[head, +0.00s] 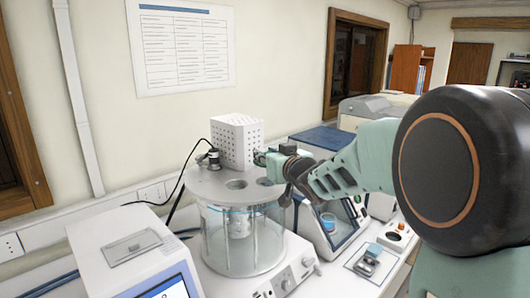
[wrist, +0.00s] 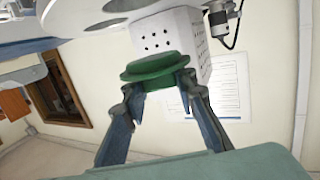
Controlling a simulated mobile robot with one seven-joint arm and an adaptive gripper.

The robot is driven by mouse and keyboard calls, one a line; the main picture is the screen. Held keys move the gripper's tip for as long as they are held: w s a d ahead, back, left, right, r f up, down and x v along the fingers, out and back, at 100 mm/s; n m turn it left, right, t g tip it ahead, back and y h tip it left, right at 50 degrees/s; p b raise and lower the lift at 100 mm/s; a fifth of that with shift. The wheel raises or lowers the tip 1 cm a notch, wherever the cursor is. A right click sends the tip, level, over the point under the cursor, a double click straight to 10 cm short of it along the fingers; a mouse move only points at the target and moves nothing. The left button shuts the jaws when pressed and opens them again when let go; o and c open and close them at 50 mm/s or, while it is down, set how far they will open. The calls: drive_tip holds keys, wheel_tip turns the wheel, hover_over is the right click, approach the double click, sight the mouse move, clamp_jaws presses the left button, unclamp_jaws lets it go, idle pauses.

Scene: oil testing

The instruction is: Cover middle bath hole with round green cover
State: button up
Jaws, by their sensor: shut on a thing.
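My gripper (head: 277,166) is shut on the round green cover (head: 262,158), holding it above the right part of the bath lid. The wrist view shows both fingers (wrist: 161,84) gripping the narrower part of the green cover (wrist: 155,67), with its wide flange facing away from my palm. The glass bath (head: 243,240) has a round grey lid (head: 207,188). An open middle hole (head: 237,184) shows in the lid, left of the cover. Another hole (head: 265,182) lies to its right, below my gripper. The cover is apart from the middle hole.
A white perforated box (head: 237,142) stands on the lid's back, close behind the cover. A black-cabled fitting (head: 209,158) is on the lid's left. Instruments stand on both sides: a white one with a screen (head: 135,255) and a blue-white one (head: 335,222).

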drive_tip(key=shift+f+b, duration=1.45)
drive_tip(key=shift+f, duration=1.1)
drive_tip(key=shift+f+b, duration=0.6)
drive_tip(key=shift+b, duration=0.15)
drive_tip(key=o, duration=0.8)
drive_tip(key=p+v, duration=0.2)
drive_tip(key=v, duration=0.9)
